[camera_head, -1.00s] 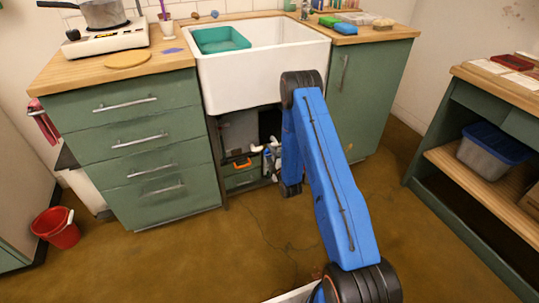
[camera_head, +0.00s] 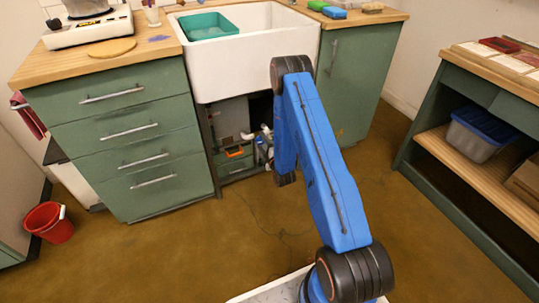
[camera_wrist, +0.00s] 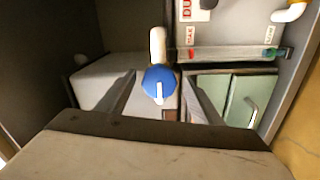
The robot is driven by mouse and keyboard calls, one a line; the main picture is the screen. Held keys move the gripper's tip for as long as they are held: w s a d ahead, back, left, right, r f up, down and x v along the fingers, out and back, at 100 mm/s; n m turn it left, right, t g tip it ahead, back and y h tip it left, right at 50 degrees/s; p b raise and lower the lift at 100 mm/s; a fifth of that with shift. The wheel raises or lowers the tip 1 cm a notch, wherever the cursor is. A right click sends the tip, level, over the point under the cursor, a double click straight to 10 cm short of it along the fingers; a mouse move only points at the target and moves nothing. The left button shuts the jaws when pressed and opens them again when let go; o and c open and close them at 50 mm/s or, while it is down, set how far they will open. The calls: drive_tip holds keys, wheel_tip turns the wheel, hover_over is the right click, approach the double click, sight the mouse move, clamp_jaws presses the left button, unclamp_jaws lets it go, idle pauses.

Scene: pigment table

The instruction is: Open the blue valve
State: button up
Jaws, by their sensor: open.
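The blue valve (camera_wrist: 161,80) is a round blue knob with a white bar on its face, below a white pipe end, in the wrist view. The bar points roughly down in the picture. My gripper (camera_wrist: 161,84) is open, with one grey finger on each side of the knob. I cannot tell whether either finger touches it. In the head view my arm reaches under the white sink (camera_head: 253,60), and the gripper and valve cannot be made out there.
Under the sink are white pipes (camera_head: 247,136), an orange handle (camera_head: 235,152) and a clear tube (camera_wrist: 225,53) with red and green ends. Green drawers (camera_head: 120,130) stand left and a green cabinet (camera_head: 362,85) right. A red bucket (camera_head: 48,222) stands on open floor.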

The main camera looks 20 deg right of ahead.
drive_tip(key=s, duration=1.6)
drive_tip(key=shift+d, duration=0.25)
drive_tip(key=w+a+r+m+g, duration=0.1)
drive_tip(key=w+r+m+g, duration=0.35)
drive_tip(key=r, duration=0.85)
drive_tip(key=s+a+r+m+g+h, duration=0.1)
drive_tip(key=s+r, duration=0.2)
drive_tip(key=r, duration=0.4)
drive_tip(key=s+a+r+m+g, duration=0.1)
drive_tip(key=s+r+m, duration=0.1)
drive_tip(key=r, duration=0.6)
drive_tip(key=s+a+r+m+g, duration=0.1)
drive_tip(key=s+r, duration=0.4)
drive_tip(key=s, duration=0.8)
drive_tip(key=s+a+r+m+g, duration=0.2)
drive_tip(key=s+r+m+g, duration=0.1)
drive_tip(key=s, duration=1)
drive_tip(key=s+a+r+m+g, duration=0.2)
drive_tip(key=s+r+m, duration=0.2)
drive_tip(key=s, duration=0.9)
wheel_tip(320, 180, up, 3)
drive_tip(key=shift+f+m+g, duration=0.1)
drive_tip(key=shift+m+g, duration=0.25)
